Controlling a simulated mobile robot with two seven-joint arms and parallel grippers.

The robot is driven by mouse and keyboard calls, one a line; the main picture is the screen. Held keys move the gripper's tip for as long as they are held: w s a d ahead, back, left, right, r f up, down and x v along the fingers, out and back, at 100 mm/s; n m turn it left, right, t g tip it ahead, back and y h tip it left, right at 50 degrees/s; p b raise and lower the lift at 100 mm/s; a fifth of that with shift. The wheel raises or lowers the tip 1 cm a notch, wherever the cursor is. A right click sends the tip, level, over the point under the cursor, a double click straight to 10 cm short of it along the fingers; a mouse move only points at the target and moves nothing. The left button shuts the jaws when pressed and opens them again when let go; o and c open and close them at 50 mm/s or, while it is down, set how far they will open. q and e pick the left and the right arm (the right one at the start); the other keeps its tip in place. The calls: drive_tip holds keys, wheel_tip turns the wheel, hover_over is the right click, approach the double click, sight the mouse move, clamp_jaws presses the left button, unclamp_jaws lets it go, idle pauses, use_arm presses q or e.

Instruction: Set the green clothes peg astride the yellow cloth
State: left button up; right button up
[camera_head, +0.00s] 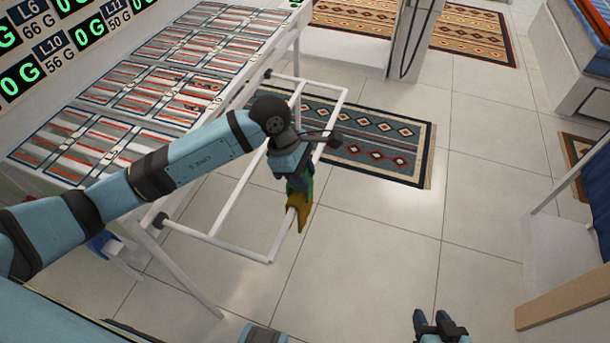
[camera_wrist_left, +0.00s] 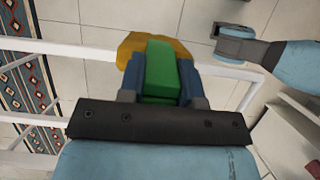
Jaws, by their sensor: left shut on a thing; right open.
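The yellow cloth (camera_head: 299,207) hangs over the white rail of a rack. It also shows in the left wrist view (camera_wrist_left: 128,48), behind the peg. The green clothes peg (camera_wrist_left: 160,70) is between the fingers of my left gripper (camera_wrist_left: 160,80). My left gripper (camera_head: 295,182) is shut on the peg, right above the cloth. In the head view only a sliver of green shows beside the fingers. The peg overlaps the cloth in the wrist view; whether its legs straddle the cloth is hidden. My right gripper (camera_head: 437,322) is open and empty at the bottom, well away from the cloth.
The white rack (camera_head: 232,247) sticks out from a table (camera_head: 95,182) with patterned panels. A patterned rug (camera_head: 385,150) lies on the tiled floor beyond it. A wooden board (camera_head: 565,297) is at the right. The floor between is clear.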

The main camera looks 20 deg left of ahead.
use_arm(q)
drive_tip(key=shift+f, duration=0.25)
drive_tip(key=o, duration=1)
drive_tip(key=shift+r, duration=0.1)
drive_tip(key=v, duration=1.3)
drive_tip(key=shift+a+r, duration=0.15)
drive_tip(key=shift+r, duration=0.1)
